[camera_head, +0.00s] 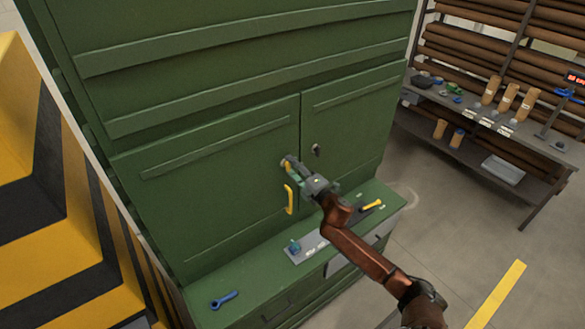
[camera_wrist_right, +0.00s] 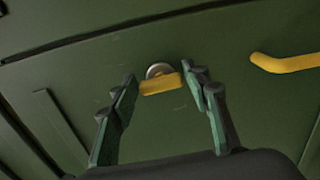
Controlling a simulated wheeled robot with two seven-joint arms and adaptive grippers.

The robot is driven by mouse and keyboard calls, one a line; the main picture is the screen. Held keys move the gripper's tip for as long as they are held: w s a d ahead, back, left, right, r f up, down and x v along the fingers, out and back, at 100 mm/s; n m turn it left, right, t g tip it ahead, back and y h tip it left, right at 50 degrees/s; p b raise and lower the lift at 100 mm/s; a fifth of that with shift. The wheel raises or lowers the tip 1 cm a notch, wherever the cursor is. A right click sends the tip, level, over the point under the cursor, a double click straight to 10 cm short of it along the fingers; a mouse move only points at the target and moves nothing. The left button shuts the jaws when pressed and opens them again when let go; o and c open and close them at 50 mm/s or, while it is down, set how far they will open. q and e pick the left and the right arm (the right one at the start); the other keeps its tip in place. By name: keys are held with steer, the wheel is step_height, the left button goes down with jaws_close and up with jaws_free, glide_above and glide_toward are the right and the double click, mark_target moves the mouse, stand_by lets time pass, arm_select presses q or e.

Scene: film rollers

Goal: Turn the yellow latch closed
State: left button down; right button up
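The yellow latch (camera_wrist_right: 161,84) sits on a round grey mount on the green cabinet door (camera_head: 215,170). In the right wrist view it looks like a short bar lying crosswise between my fingers. My right gripper (camera_head: 288,163) is at the door, and its fingers show on both sides of the latch in the wrist view (camera_wrist_right: 163,83). The fingers are apart, with the right fingertip very near or touching the latch; contact is unclear. My left gripper is not in view.
A yellow door handle (camera_head: 290,199) is just below the gripper and shows right of it in the wrist view (camera_wrist_right: 285,63). A dark knob (camera_head: 316,150) is on the right door. The ledge below holds a blue tool (camera_head: 224,300) and a yellow-handled tool (camera_head: 372,204).

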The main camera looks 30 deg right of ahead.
steer(key=o, duration=0.3)
steer(key=s, duration=0.8)
steer(key=s+d, duration=0.1)
steer(key=s, duration=0.3)
stand_by(0.3)
